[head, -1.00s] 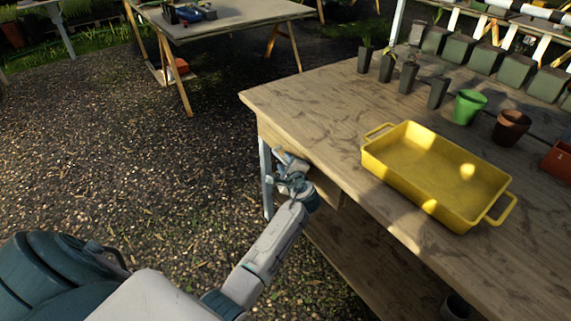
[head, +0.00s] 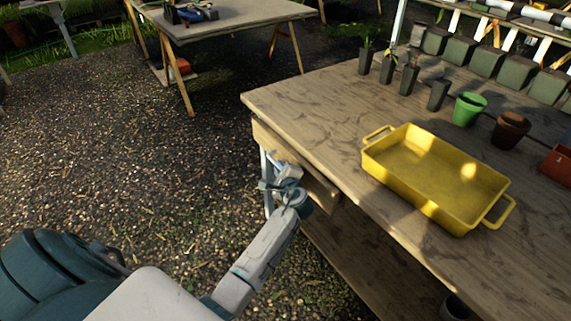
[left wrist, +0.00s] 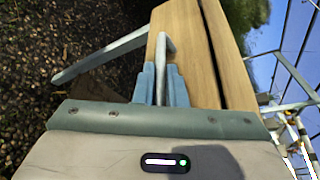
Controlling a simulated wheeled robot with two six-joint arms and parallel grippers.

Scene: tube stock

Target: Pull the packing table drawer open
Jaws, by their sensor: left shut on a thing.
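The packing table (head: 320,110) fills the right of the head view. Its wooden drawer (head: 320,189) stands out a little from under the near left edge of the top. In the left wrist view the drawer front (left wrist: 200,60) is a pale wood board with a grey bar handle (left wrist: 164,48). A dark gap separates the board from the table top. My left gripper (head: 277,178) is at the drawer front. In the left wrist view its blue-grey fingers (left wrist: 163,84) are shut on the handle, one on each side. The drawer's inside is hidden. My right gripper is out of view.
A yellow tray (head: 375,167), a green pot (head: 468,108), a brown pot (head: 510,130) and several dark pots stand on the table top. A lower shelf (head: 340,262) lies beneath. Gravel (head: 120,170) to the left is clear. Another table (head: 230,20) stands behind.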

